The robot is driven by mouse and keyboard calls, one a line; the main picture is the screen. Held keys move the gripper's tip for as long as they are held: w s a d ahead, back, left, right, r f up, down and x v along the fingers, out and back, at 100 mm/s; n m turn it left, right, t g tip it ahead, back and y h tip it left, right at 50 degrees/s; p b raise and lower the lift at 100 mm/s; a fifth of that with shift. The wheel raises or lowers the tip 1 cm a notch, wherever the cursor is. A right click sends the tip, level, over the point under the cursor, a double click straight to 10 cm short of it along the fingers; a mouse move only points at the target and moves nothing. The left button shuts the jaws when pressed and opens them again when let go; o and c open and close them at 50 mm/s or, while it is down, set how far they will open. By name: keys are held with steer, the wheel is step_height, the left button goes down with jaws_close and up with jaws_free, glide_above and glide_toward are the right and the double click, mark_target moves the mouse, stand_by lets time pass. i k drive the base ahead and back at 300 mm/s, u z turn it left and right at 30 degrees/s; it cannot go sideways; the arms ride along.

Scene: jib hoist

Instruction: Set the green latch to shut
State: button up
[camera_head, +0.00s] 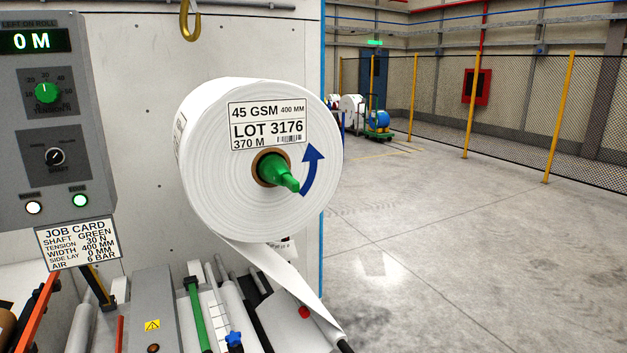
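No part in the camera_head view can be made out for certain as the green latch. A green shaft end (279,174) with a tapered tip sticks out of the brown core of a large white roll (220,190) in the middle. A green bar (200,318) lies among the rollers below. A green round knob (47,93) sits on the grey panel at the left. Whether any of these is a latch, and its setting, I cannot tell. My gripper is not in view.
A grey control panel (90,185) reads 0 M; a job card (77,242) hangs below it. A yellow hook (190,22) hangs above the roll. White web (280,280) runs down to the rollers. Open floor (430,260) lies to the right, before a mesh fence with yellow posts (558,115).

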mark_target(289, 182)
steer(key=z, duration=0.4)
steer(key=k, duration=0.85)
steer(key=u, duration=0.7)
steer(key=i, duration=1)
steer(key=z, duration=0.1)
